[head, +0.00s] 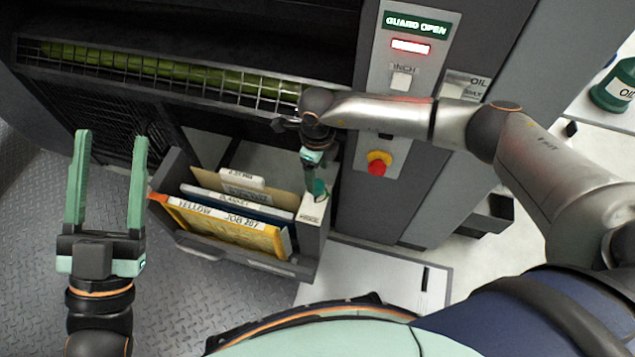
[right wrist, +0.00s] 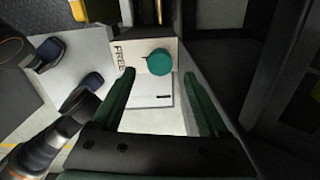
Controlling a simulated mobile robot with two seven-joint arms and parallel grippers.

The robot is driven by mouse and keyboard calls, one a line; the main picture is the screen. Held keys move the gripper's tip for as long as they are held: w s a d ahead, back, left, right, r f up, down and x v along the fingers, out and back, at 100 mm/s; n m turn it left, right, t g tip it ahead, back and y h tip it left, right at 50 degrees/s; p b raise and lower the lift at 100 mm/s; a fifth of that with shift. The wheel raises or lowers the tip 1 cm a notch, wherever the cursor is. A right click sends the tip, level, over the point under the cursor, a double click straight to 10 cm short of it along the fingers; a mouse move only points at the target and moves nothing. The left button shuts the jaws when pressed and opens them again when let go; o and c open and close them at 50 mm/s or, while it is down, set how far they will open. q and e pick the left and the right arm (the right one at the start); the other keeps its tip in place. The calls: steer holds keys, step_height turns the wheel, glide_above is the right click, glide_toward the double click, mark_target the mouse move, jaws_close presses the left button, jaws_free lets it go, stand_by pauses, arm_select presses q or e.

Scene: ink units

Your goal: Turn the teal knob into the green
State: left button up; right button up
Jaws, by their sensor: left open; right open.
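The teal knob (right wrist: 159,62) is round and sits on a pale panel (right wrist: 138,52) lettered "FREE" in the right wrist view. My right gripper (right wrist: 159,73) is open, its two fingertips on either side of the knob in that picture; I cannot tell whether they touch it. No green zone shows on the panel. In the head view my right gripper (head: 316,180) points down at the panel (head: 312,208) on the drawer unit's right end, and I cannot separate the knob from the fingers there. My left gripper (head: 111,137) is open and empty at the left.
An open bin (head: 195,245) holds several folders, one yellow (head: 225,232). A grey control column (head: 370,205) carries a "GUARD OPEN" sign (head: 417,23) and a red button on yellow (head: 377,166). A wire guard (head: 160,68) spans the back. The floor at left is clear.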

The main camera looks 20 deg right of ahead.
mark_target(318, 185)
step_height(318, 185, down, 5)
steer(key=shift+r+b, duration=0.2)
steer(key=shift+b, duration=0.35)
arm_select(q)
steer(key=s+r+m+h, duration=0.2)
steer(key=r+h, duration=0.1)
steer(key=s+r+m+h, duration=0.1)
steer(key=s, duration=0.1)
steer(key=shift+d+r+m+h, duration=0.2)
steer(key=shift+d+m+h, duration=0.1)
steer(key=shift+m+h, duration=0.1)
arm_select(e)
steer(key=shift+c, duration=0.3)
jaws_close()
